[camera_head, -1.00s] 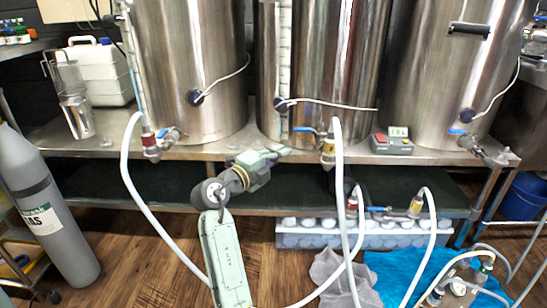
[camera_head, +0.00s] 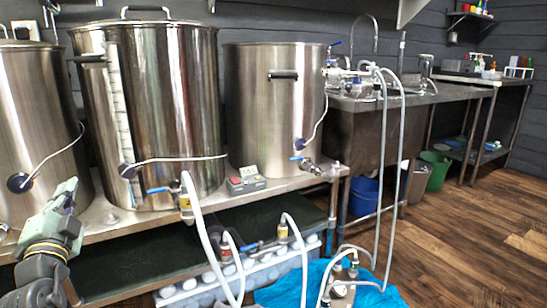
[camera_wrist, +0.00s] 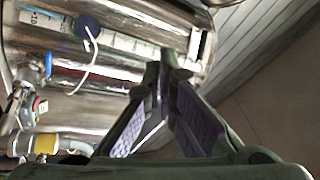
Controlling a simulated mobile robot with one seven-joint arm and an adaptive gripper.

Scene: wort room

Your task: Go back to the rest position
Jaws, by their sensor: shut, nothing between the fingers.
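My gripper (camera_head: 72,187) is at the lower left of the head view, greenish, pointing up in front of the left steel kettle (camera_head: 35,110). I cannot tell how far it is from that kettle. In the wrist view my gripper (camera_wrist: 163,75) has its fingertips together, with nothing seen between them. A steel kettle with a sight gauge (camera_wrist: 120,45) shows beyond the fingers there.
A large kettle (camera_head: 165,105) and a smaller one (camera_head: 275,105) stand on the steel bench, with a small control box (camera_head: 246,180) before them. White hoses (camera_head: 202,235) hang in front. A blue cloth (camera_head: 375,293) and blue bucket (camera_head: 364,196) are on the floor. Floor at right is clear.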

